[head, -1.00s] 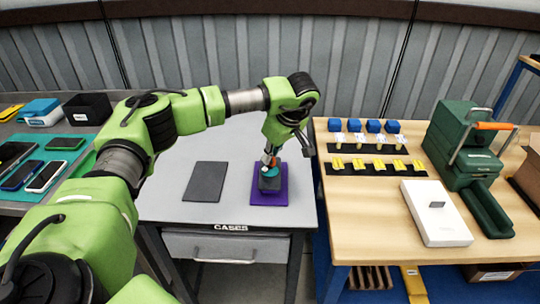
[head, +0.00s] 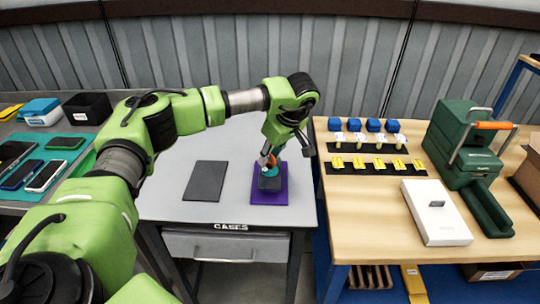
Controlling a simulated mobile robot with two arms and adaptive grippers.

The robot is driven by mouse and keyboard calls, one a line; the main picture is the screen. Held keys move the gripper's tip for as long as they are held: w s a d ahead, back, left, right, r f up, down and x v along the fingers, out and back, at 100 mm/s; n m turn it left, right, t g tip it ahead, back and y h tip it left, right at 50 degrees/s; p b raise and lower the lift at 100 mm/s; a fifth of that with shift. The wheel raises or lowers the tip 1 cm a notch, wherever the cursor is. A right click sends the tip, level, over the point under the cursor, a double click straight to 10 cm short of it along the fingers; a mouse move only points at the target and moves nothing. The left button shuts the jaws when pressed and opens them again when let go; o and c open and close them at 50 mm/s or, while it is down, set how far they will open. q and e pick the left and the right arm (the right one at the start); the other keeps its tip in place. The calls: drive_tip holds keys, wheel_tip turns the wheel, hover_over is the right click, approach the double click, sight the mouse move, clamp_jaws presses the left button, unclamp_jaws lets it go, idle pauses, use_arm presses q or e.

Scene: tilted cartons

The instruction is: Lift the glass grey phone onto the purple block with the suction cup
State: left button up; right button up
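The purple block (head: 247,191) lies flat on the grey table. My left gripper (head: 268,164) points down over it and appears closed on the small teal-topped suction cup (head: 270,172). Below the cup, a dark grey piece (head: 270,184) sits over the middle of the block; it may be the grey phone. Whether it touches the block cannot be told. A flat dark grey slab (head: 205,181) lies to the left of the block. My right gripper is not in view.
Several phones, one of them white-edged (head: 45,176), lie on a teal mat at the left, near a black box (head: 87,108). The wooden table at the right holds blue and yellow pieces, a white box (head: 436,212) and a green press (head: 463,150). The grey table's front is clear.

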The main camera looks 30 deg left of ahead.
use_arm(q)
drive_tip(key=v, duration=1.2)
